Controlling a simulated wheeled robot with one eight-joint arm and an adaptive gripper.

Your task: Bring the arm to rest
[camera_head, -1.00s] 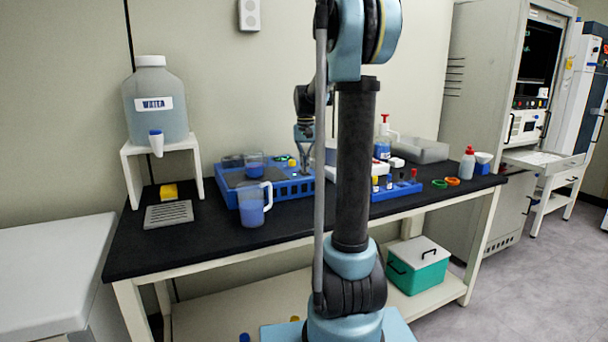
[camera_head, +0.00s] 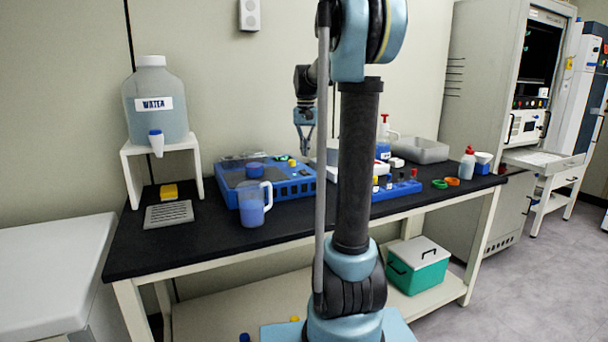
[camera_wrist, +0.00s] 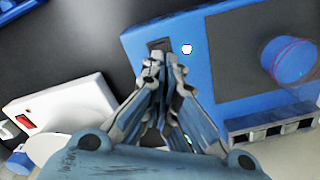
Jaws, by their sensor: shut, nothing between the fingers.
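My gripper (camera_head: 305,148) hangs pointing down above the right end of the blue device (camera_head: 296,188) on the black bench. It is shut with nothing between its fingers. In the wrist view my gripper (camera_wrist: 156,72) covers the middle of the picture, with its fingertips over the corner of the blue device (camera_wrist: 195,70). My arm rises in front of the bench and hides part of what stands behind it.
A blue-filled jug (camera_head: 251,205) stands in front of the blue device. A water tank (camera_head: 154,110) on a white stand is at left. A blue rack (camera_head: 400,189), a red-capped bottle (camera_head: 467,163) and a grey bin (camera_head: 424,151) are at right.

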